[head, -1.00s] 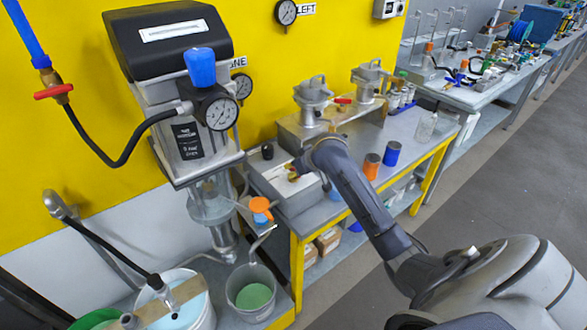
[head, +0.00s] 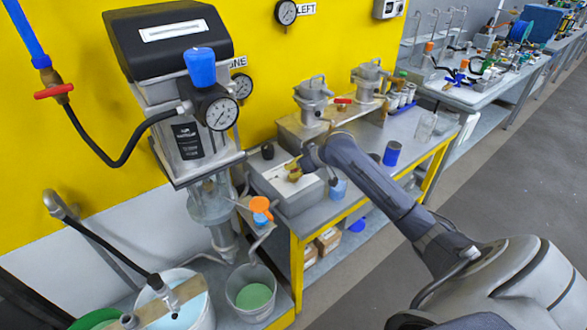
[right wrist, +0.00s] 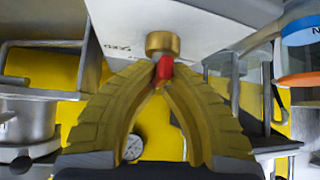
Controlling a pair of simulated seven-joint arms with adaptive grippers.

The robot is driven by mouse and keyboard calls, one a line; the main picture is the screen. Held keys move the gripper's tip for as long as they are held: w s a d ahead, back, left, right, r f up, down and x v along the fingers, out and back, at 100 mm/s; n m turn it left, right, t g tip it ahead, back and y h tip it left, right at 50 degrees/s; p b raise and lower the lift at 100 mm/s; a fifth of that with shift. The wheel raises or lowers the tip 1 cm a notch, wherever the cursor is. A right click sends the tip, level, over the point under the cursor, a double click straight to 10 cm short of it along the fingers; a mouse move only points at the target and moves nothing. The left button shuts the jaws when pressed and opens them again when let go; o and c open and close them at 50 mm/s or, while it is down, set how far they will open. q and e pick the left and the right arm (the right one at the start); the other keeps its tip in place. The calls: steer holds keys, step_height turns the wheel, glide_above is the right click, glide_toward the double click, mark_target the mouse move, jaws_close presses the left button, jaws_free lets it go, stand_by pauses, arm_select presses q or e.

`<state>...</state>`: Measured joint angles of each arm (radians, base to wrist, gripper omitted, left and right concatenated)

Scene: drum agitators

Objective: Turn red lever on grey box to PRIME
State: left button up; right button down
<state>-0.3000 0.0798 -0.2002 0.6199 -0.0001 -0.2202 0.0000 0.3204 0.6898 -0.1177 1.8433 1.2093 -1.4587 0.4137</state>
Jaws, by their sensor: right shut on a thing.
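The grey box (head: 300,200) stands on the bench in the middle of the head view. It also fills the top of the right wrist view (right wrist: 205,22), with small upside-down lettering too blurred to read. My right gripper (head: 291,169) is at the box. In the right wrist view, the yellow fingers (right wrist: 163,80) are closed on the red lever (right wrist: 165,67), just below its brass knob (right wrist: 162,43). The lever is hidden in the head view. I cannot read a PRIME mark. My left gripper is not in view.
An orange-handled valve (head: 261,207) is just left of the box. A blue cup (head: 391,153) and a pale blue cup (head: 338,188) stand near my right arm. Metal agitators (head: 314,98) are behind it. A bucket with green liquid (head: 251,294) is below.

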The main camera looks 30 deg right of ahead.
steer(key=n+y, duration=0.1)
steer(key=n, duration=0.1)
steer(key=n+g+y, duration=0.1)
steer(key=n+y, duration=0.1)
steer(key=shift+d+g, duration=0.15)
steer(key=shift+g, duration=0.15)
steer(key=shift+n+g+y, duration=0.5)
steer(key=shift+n, duration=0.9)
steer(key=c, duration=1.5)
jaws_free()
steer(key=shift+o, duration=0.2)
steer(key=v, duration=1.2)
steer(key=shift+w, duration=0.2)
steer(key=shift+d, duration=0.1)
